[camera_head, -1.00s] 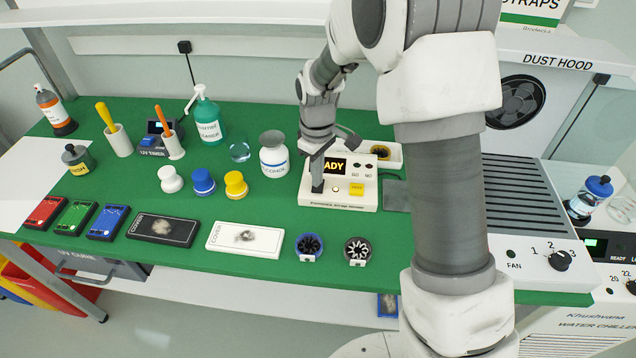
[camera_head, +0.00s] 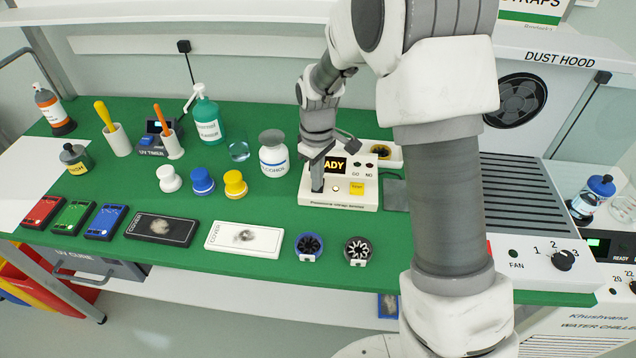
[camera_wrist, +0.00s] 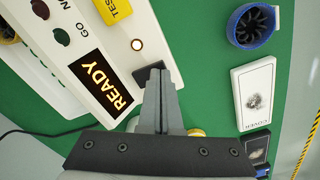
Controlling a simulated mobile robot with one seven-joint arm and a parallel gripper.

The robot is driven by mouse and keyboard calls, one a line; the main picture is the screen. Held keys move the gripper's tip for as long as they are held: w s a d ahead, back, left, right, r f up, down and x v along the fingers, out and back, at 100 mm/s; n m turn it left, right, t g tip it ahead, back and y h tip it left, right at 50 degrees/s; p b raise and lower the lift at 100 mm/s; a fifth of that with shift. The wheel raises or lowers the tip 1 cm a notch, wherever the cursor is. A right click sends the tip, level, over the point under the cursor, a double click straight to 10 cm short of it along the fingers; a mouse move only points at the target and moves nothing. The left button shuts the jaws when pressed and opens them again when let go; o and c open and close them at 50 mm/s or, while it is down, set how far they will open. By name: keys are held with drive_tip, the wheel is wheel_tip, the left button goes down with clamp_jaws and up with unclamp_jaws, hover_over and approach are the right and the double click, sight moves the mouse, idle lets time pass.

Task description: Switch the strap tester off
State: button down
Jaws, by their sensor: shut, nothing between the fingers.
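The strap tester (camera_head: 350,203) is a white box on the green bench, with a lit display (camera_head: 334,165) and a yellow TEST button (camera_head: 357,188). In the wrist view the display (camera_wrist: 101,84) reads READY, and a small lamp (camera_wrist: 137,45) glows beside the yellow button (camera_wrist: 115,9). My gripper (camera_head: 317,188) is shut and empty, pointing down at the tester's left front part. In the wrist view its fingertips (camera_wrist: 158,74) are at a black switch (camera_wrist: 145,71) and partly hide it. I cannot tell whether they press on it.
A white COVER plate (camera_head: 244,239), a blue-ringed part (camera_head: 309,246) and a dark-ringed part (camera_head: 357,250) lie along the bench front. A bottle labelled ALCOHOL (camera_head: 273,156) stands left of my gripper. The dust hood's fan knob (camera_head: 562,260) is far right.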

drive_tip(key=shift+f, duration=0.25)
drive_tip(key=shift+r+p, duration=2.35)
drive_tip(key=shift+r, duration=1.15)
drive_tip(key=shift+r, duration=0.15)
drive_tip(key=s+d+r+m+t, duration=0.1)
drive_tip(key=s+d+r+m, duration=0.15)
drive_tip(key=s+r, duration=0.4)
drive_tip(key=s+d+r+m+t, duration=0.2)
drive_tip(key=s+d+r, duration=0.2)
drive_tip(key=r, duration=0.5)
drive_tip(key=s+d+r+m+t, duration=0.1)
drive_tip(key=s+r+m, duration=0.1)
drive_tip(key=s, duration=0.5)
drive_tip(key=s+d+r+m+t, duration=0.1)
drive_tip(key=s+d+r+m, duration=0.1)
drive_tip(key=s, duration=0.5)
drive_tip(key=shift+d+r+m+t, duration=0.2)
drive_tip(key=shift+m+t, duration=0.1)
drive_tip(key=shift+m, duration=0.35)
